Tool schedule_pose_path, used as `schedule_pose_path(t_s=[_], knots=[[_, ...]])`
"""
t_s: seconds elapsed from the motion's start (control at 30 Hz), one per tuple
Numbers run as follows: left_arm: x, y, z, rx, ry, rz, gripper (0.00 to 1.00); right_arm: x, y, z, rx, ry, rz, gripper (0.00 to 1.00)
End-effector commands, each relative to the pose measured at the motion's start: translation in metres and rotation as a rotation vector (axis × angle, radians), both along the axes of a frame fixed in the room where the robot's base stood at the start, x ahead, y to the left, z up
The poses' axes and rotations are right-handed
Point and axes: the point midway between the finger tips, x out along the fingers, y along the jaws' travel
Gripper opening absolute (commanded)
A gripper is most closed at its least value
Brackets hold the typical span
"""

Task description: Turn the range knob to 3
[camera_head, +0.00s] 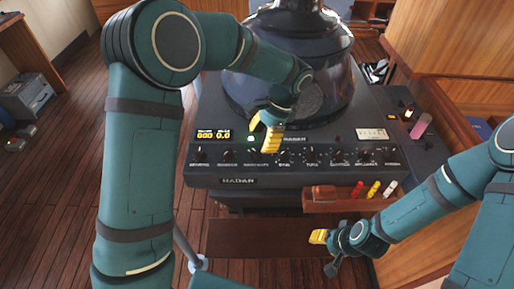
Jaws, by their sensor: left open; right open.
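The radar console (330,178) has a row of small dark knobs (310,155) along its front panel. The labels under the knobs are too small to read, so I cannot tell which is the range knob or where it points. My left gripper (263,130) is open with yellow fingertips, over the panel just above the left-middle knobs. I cannot tell whether it touches a knob, and it partly covers the panel there. My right gripper (319,237) is open and empty, low in front of the console, away from the knobs.
A large dark radar hood (325,90) rises behind the panel. A tray (340,206) with red, yellow and white markers is below the panel's right. Wooden cabinets stand at the right.

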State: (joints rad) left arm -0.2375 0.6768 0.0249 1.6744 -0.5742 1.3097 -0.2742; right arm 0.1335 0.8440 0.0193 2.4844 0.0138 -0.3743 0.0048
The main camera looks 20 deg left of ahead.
Motion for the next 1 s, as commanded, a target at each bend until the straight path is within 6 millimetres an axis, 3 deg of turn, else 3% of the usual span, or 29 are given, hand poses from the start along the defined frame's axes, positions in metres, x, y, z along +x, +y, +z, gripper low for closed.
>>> schedule_pose_path(t_s=[0.2,0.4,1.0], knots=[[0.010,-0.013,0.039,-0.002,-0.001,0.000,0.60,0.000,0.000,0.000,0.000,0.000,0.000,0.47],[0.015,-0.019,0.058,0.001,0.001,0.000,0.60,0.000,0.000,0.000,0.000,0.000,0.000,0.47],[0.016,-0.019,0.062,0.000,0.001,0.000,0.60,0.000,0.000,0.000,0.000,0.000,0.000,0.47]])
